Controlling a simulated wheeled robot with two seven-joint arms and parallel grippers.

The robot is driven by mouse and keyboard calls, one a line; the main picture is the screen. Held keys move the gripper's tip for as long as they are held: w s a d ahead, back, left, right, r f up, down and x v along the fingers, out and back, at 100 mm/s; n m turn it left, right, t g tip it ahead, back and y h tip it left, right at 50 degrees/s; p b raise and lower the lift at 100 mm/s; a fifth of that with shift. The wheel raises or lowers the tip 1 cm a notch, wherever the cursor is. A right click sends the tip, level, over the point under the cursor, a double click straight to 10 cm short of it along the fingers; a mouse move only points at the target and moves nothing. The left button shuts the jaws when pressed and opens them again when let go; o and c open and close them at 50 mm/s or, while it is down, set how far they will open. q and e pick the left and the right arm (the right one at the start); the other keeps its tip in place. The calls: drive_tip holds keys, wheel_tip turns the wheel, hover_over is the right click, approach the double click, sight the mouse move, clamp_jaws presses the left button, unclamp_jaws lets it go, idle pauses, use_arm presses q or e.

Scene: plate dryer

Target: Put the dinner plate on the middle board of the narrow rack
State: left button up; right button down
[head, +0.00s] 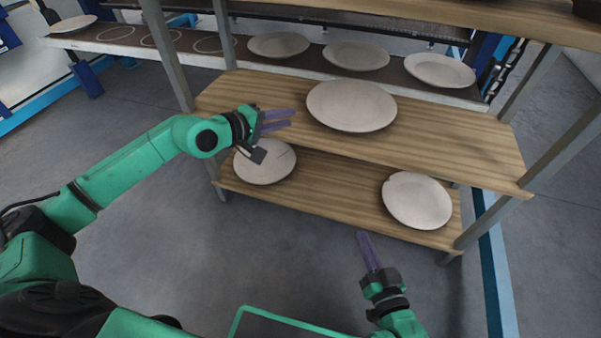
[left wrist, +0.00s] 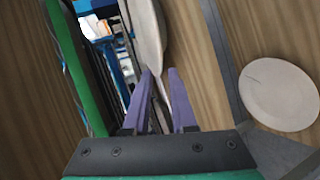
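A large off-white plate (head: 351,106) lies on the middle board (head: 455,147) of the narrow wooden rack, towards the back. My left gripper (head: 292,118) is just left of this plate, over the board's left part. Its purple fingers are apart and hold nothing that I can make out. In the left wrist view the plate (left wrist: 150,30) shows nearly edge-on just beyond the fingertips (left wrist: 159,72); whether they touch it I cannot tell. My right gripper (head: 362,234) is in front of the rack, below the bottom board, clear of the plates; its fingers overlap in view.
Two plates lie on the bottom board: a left one (head: 265,165), also in the left wrist view (left wrist: 280,95), and a right one (head: 417,202). Grey posts (head: 168,55) and the top board (head: 450,15) bound the rack. Several plates rest on a dark shelf (head: 305,66) behind.

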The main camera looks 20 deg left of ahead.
use_arm(q)
drive_tip(key=s+d+f+n+h, duration=0.2)
drive_tip(key=s+d+n+h, duration=0.15)
drive_tip(key=d+n, duration=0.45)
drive_tip(key=s+d+f+n+h, duration=0.2)
drive_tip(key=s+d+n, duration=0.2)
drive_tip(key=n, duration=0.7)
drive_tip(key=s+f+m+t+y, duration=0.1)
drive_tip(key=s+f+m, duration=0.3)
drive_tip(key=m, duration=1.1)
drive_tip(key=s+f+m+t+y, duration=0.1)
drive_tip(key=s+f+m+y, duration=0.3)
drive_tip(key=f+m, duration=0.6)
drive_tip(key=s+m, duration=0.1)
drive_tip(key=m, duration=0.5)
drive_tip(key=shift+a+t, duration=0.15)
drive_tip(key=shift+t, duration=0.25)
